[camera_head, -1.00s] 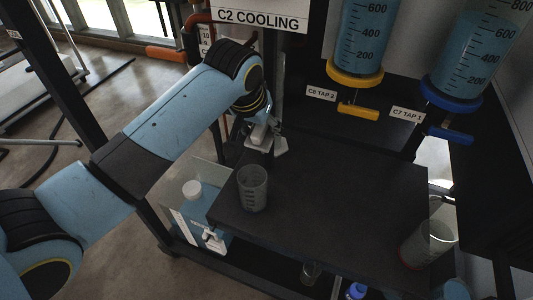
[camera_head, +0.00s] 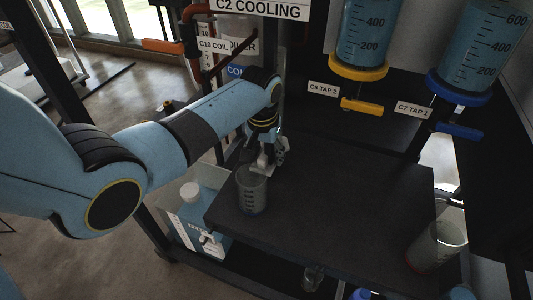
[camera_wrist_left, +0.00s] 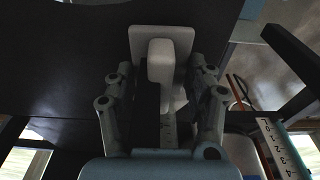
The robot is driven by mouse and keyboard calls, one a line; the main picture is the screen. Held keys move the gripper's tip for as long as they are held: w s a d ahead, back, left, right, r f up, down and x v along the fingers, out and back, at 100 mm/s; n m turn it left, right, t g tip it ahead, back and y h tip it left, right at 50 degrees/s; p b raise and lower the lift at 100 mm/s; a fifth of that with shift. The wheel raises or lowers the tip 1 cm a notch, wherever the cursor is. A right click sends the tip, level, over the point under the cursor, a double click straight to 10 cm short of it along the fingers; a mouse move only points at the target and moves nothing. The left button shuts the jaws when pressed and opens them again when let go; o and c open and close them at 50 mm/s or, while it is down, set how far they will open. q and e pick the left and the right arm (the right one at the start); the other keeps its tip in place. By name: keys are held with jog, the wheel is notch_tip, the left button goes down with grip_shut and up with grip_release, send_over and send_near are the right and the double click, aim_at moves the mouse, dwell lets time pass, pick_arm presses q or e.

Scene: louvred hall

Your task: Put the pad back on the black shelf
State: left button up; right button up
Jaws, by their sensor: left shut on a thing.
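The pad (camera_wrist_left: 185,40) is a pale grey square plate with a rounded handle in the left wrist view. My left gripper (camera_wrist_left: 162,92) is shut on the handle, with a finger on either side of it. In the head view my left gripper (camera_head: 268,163) is at the left back part of the black shelf (camera_head: 340,205), close behind a grey measuring beaker (camera_head: 252,200). I cannot tell whether the pad touches the shelf; the gripper partly hides it in the head view. My right gripper is out of view.
Another beaker (camera_head: 437,252) stands at the right. A yellow tap (camera_head: 362,106) and a blue tap (camera_head: 460,131) hang under two tanks at the back. A white-capped container (camera_head: 190,192) stands below on the left. The middle of the shelf is clear.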

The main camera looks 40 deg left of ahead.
aim_at(265, 153)
pick_arm(q)
jog(key=shift+w+f, duration=0.1)
jog(key=o, duration=1.1)
jog(key=shift+c, duration=0.2)
jog(key=shift+o, duration=0.3)
jog(key=r, duration=0.2)
jog(key=r+p, duration=0.1)
jog(key=r, duration=0.2)
jog(key=s+r+p, duration=0.1)
jog(key=r, duration=0.1)
jog(key=shift+d+r, duration=0.1)
jog(key=shift+r, duration=0.25)
